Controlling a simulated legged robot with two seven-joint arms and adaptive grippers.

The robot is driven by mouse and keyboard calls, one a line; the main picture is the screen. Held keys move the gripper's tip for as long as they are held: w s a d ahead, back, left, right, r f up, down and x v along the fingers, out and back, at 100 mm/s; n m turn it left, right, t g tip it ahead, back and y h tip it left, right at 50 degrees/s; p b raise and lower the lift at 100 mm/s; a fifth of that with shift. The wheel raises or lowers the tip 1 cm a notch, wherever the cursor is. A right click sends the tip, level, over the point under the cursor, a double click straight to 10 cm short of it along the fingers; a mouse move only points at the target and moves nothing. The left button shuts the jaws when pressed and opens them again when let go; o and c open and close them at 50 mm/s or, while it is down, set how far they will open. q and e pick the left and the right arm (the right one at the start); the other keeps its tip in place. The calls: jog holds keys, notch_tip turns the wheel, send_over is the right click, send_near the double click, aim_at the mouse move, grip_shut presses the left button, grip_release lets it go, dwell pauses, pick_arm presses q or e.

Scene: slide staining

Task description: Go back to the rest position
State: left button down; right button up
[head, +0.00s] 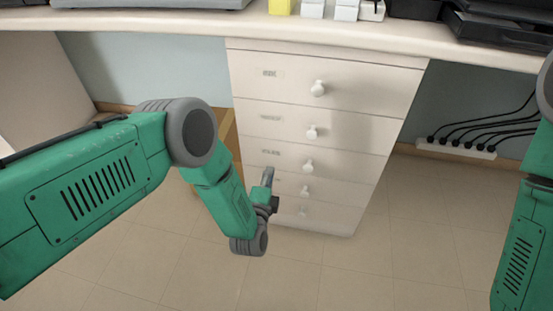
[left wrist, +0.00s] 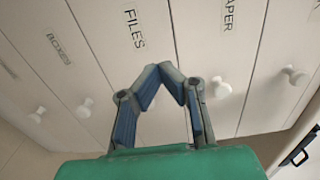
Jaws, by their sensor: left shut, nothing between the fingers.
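My left gripper (head: 268,176) hangs low in front of the white drawer unit, at the end of my bent green left arm. In the left wrist view the fingers of my left gripper (left wrist: 164,69) are shut, with nothing between them. Behind them are drawer fronts with labels, among them "FILES" (left wrist: 134,28). I cannot tell whether the gripper touches the drawers. My right arm shows only in part at the right edge of the head view; its gripper is out of view.
The drawer unit (head: 335,70) has several closed drawers with round white knobs. A white worktop (head: 200,24) runs above, carrying a yellow item (head: 281,7) and dark equipment (head: 500,25). A power strip (head: 456,149) with black cables is at right. Tiled floor (head: 190,270) is clear in front.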

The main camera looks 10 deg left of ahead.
pick_arm(q)
jog(key=s+a+n+g+h+p, duration=0.1)
jog(key=s+a+n+g+p, duration=0.3)
jog(key=s, duration=0.6)
jog(key=s+a+n+g+p, duration=0.2)
jog(key=s+a+n+g, duration=0.4)
jog(key=s, duration=0.4)
jog(key=s+a+r+n+g+p, duration=0.1)
jog(key=s+a+r+n+g, duration=0.1)
jog(key=s, duration=0.6)
jog(key=s+a+r+n+g+y+p, duration=0.1)
jog(key=s+a+r+n+g, duration=0.1)
jog(key=s+r+n+g, duration=0.3)
jog(key=s, duration=0.4)
jog(key=shift+a+p, duration=0.15)
jog(key=shift+p, duration=0.15)
jog(key=shift+a+f, duration=0.1)
